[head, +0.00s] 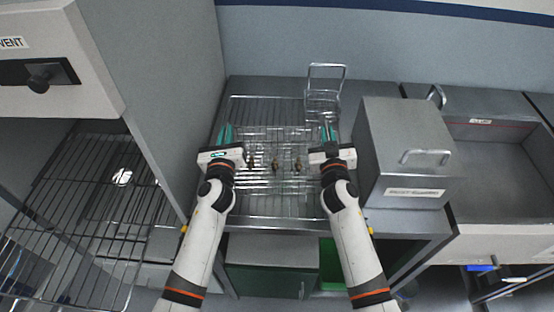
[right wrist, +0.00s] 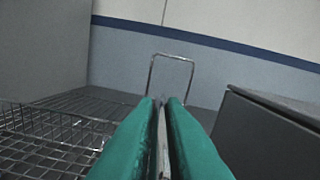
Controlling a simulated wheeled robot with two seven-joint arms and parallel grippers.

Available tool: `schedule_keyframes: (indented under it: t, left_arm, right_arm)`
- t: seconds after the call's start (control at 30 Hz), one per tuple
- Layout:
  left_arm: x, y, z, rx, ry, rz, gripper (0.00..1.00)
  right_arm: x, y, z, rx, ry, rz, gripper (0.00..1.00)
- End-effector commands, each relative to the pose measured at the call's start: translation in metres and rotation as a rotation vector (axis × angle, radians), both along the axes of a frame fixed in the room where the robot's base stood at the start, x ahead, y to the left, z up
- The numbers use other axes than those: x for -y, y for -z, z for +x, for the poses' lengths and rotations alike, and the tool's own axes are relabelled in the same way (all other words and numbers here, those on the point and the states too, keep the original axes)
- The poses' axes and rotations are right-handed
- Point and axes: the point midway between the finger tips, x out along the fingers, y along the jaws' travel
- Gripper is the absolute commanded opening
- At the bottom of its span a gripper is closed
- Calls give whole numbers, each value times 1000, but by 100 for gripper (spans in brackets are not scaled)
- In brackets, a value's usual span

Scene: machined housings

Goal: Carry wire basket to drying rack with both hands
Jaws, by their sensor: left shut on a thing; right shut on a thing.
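The wire basket (head: 275,136) is a shallow silver mesh tray between my two grippers, with several small brownish parts in it. My left gripper (head: 225,134) has its green fingers shut at the basket's left side. My right gripper (head: 329,133) is shut at its right side; in the right wrist view its fingers close on a thin metal piece, and the basket mesh (right wrist: 50,132) shows to the left. A wire rack (head: 270,208) on the counter lies beneath the basket and looks like the drying rack. I cannot tell whether the basket touches it.
A tall wire handle frame (head: 326,78) stands behind the basket. A grey lidded box (head: 408,150) stands close to the right, and a grey panel (head: 175,90) rises to the left. Another wire grid (head: 70,210) lies at far left. An open basin (head: 495,150) is at right.

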Motion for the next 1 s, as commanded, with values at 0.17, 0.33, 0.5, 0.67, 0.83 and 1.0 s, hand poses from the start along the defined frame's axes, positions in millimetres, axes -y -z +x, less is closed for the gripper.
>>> schedule_keyframes:
  t: [0.17,0.33,0.5,0.67,0.83,1.0]
  left_arm:
    - [0,-1,0,1,-1,-1,0]
    - [-1,-6,0,1,-2,-2,0]
    - [-1,-20,0,2,-2,-2,0]
    - [-1,-38,0,2,-2,-1,0]
    - [-1,-51,1,2,-2,-1,0]
    - [-1,-52,1,2,-2,-2,0]
  right_arm:
    - [0,-1,0,2,-1,-2,0]
    - [-1,-6,0,2,-1,-2,0]
    - [-1,-20,0,3,-3,-3,0]
    - [-1,-37,0,2,-2,-3,0]
    - [-1,-50,0,2,-2,-4,0]
    - [-1,-51,0,2,-2,-4,0]
